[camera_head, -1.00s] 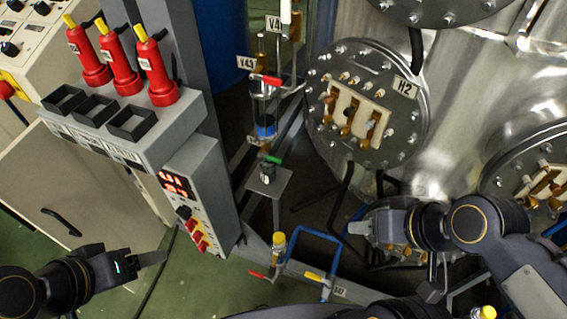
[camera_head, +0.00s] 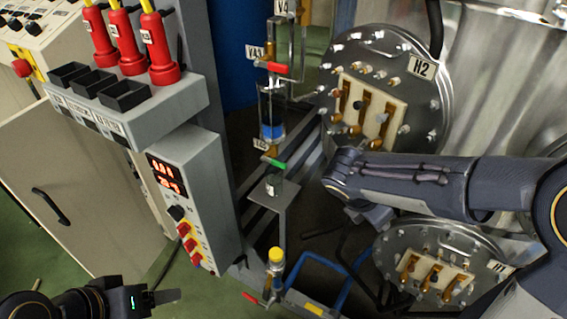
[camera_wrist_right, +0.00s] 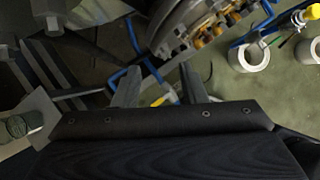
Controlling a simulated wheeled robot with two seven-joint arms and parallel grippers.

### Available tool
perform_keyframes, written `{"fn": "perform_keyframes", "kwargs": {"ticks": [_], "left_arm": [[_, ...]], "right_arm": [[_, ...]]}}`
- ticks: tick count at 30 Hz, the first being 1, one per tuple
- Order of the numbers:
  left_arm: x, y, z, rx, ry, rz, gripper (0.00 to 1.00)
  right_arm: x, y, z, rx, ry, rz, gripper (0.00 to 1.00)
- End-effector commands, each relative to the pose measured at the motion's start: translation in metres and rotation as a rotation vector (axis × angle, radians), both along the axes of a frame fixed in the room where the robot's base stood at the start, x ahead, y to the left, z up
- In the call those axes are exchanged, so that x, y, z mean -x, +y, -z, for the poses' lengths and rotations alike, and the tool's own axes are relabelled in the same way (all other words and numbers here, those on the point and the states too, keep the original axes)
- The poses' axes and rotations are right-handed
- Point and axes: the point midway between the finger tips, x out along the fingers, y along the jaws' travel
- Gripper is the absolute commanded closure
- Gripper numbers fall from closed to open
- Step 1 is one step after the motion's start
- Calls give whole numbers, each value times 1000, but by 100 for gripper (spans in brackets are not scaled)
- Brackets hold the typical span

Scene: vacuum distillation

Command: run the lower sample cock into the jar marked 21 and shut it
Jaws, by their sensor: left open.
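The lower cock has a green handle (camera_head: 273,162) on a brass body, below a glass vessel (camera_head: 271,112) holding blue liquid. A small clear jar (camera_head: 273,184) stands beneath it on a grey shelf (camera_head: 281,197); its number is too small to read. In the right wrist view a ribbed round thing at left may be this jar (camera_wrist_right: 18,125). My right arm reaches in from the right, its wrist right of the jar; the fingers are hidden in the head view. My right gripper (camera_wrist_right: 155,88) is open and empty. My left gripper (camera_head: 160,297) is open and empty at lower left.
An upper cock has a red handle (camera_head: 274,68). The grey control box (camera_head: 195,205) stands left of the shelf. Flange H2 (camera_head: 385,95) is behind my right arm; another flange (camera_head: 438,265) is below. A yellow-capped fitting (camera_head: 276,257) and blue pipes (camera_head: 318,262) stand low in front.

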Motion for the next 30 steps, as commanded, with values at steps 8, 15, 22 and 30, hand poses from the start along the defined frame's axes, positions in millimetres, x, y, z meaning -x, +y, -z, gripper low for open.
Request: {"fn": "perform_keyframes", "kwargs": {"ticks": [8, 15, 22, 30], "left_arm": [[0, 0, 0, 0, 0, 0, 31], [0, 0, 0, 0, 0, 0, 31], [0, 0, 0, 0, 0, 0, 31], [0, 0, 1, 0, 0, 0, 31]], "right_arm": [[-104, 89, 8, 745, 296, -777, 62], [-146, 195, 16, 1353, 509, -1153, 62], [-154, 231, 20, 1566, 578, -1230, 62], [-187, 208, 20, 1564, 582, -1228, 62]]}}
